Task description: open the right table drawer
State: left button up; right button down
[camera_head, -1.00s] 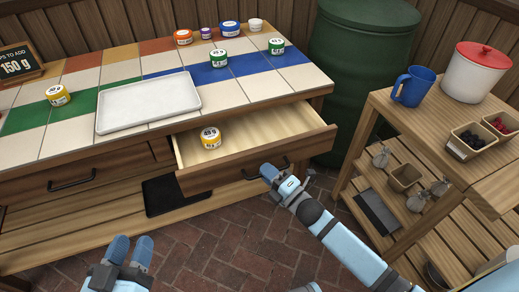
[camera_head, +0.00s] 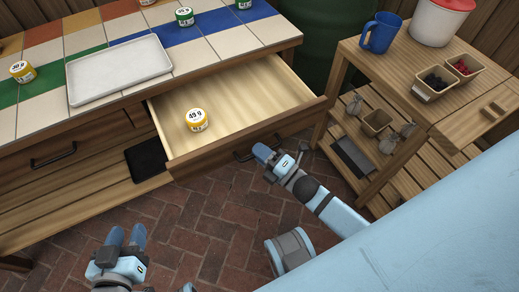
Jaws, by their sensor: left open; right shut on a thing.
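The right table drawer (camera_head: 290,123) is pulled well out of the tiled table and shows its pale wooden inside. A yellow-banded jar (camera_head: 197,120) labelled 49 g stands in it, left of the middle. My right gripper (camera_head: 264,154) is shut on the drawer's dark handle (camera_head: 245,153) at the front panel; its fingers partly hide the handle. My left gripper (camera_head: 126,238) is open and empty, low over the brick floor, left of and in front of the drawer.
The tabletop holds a white tray (camera_head: 118,69), a yellow-banded jar (camera_head: 22,71) and green-banded jars at the back. The left drawer (camera_head: 30,150) is shut. A wooden side cart (camera_head: 350,68) with a blue mug (camera_head: 380,32) stands close to the open drawer's right. Brick floor (camera_head: 190,215) lies clear in front.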

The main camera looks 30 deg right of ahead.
jog(key=c, duration=1.2)
grip_release()
pick_arm(q)
jog(key=shift+s+a+f+g+y+p, duration=0.25)
jog(key=shift+s+a+f+g+p, duration=0.15)
jog(key=shift+f, duration=0.25)
jog(key=shift+s+a+f+g+y+p, duration=0.3)
jog(key=shift+f+p, duration=0.1)
jog(key=shift+f, duration=0.2)
pick_arm(e)
jog(key=v, duration=1.4)
pick_arm(q)
jog(key=shift+a, duration=0.1)
pick_arm(e)
jog(key=shift+w+r, duration=0.1)
